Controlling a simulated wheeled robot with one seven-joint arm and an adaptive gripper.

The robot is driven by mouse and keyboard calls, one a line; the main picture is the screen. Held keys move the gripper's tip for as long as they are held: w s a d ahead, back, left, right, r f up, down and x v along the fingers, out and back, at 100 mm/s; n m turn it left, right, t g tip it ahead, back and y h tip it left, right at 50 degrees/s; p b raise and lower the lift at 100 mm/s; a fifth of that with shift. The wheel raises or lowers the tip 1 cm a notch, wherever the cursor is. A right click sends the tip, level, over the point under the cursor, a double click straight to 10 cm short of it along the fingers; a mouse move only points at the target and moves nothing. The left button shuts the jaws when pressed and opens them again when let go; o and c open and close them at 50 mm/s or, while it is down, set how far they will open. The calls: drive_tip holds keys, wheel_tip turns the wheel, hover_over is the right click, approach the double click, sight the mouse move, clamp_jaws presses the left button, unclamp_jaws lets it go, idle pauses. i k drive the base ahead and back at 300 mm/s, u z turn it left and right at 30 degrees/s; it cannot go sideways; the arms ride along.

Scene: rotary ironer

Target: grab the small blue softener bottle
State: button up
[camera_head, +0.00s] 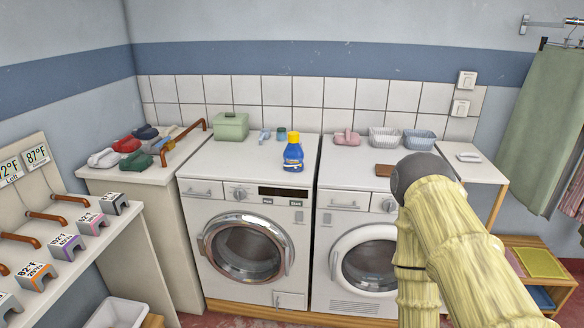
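A blue bottle (293,155) with a yellow cap and a label stands upright near the right side of the left washing machine's top (235,170). Behind it, near the tiled wall, are a smaller light-blue item (265,135) and a small dark greenish item (281,134); both are too small to make out clearly. My pale yellow arm, with a dark grey joint, rises at the right of the picture, in front of the right washing machine. The arm is well apart from the blue bottle. My gripper cannot be seen in this view.
A green box (231,126) stands behind left of the bottle. Pink shoes (346,138), two baskets (385,137) and a brown block (386,170) are on the right machine (345,173). A side counter (140,175) holds several coloured items. The left machine's front top is clear.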

sight(293, 155)
drive_tip(key=z, duration=0.75)
drive_tip(key=i, duration=1.4)
drive_tip(key=u, duration=0.95)
